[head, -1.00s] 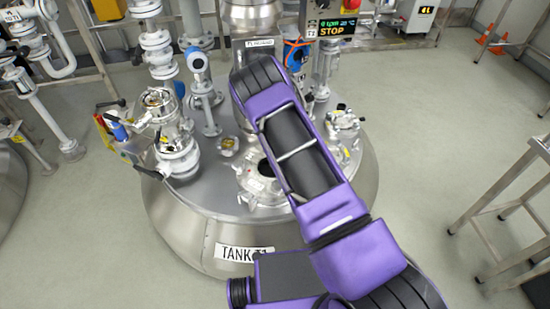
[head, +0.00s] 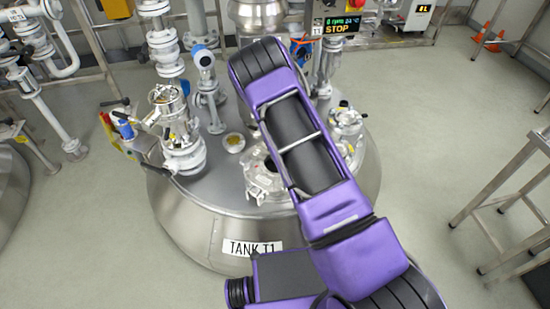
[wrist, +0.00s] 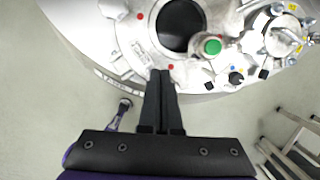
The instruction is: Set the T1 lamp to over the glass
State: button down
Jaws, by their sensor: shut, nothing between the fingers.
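The tank T1 (head: 215,190) is a steel vessel with its name plate (head: 252,248) on the front. A round dark opening or glass (wrist: 181,24) in a pale flange shows at the top of the wrist view; the flange (head: 262,180) is partly covered by my arm in the head view. A small green-topped part (wrist: 211,46) stands at its right edge, with a black knob (wrist: 236,77) further right. I cannot tell which part is the lamp. My gripper (wrist: 160,74) is shut and empty, its tips below the dark circle in the picture. My arm hides it in the head view.
Valves and pipes (head: 180,140) crowd the tank's left side, and a clamped fitting (head: 347,125) stands at its right.

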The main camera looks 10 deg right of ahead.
jog(key=v, duration=0.7)
jog(key=shift+a+p, duration=0.4)
jog(key=shift+a, duration=0.15)
jog(key=shift+w+r, duration=0.15)
jog(key=shift+w, duration=0.05)
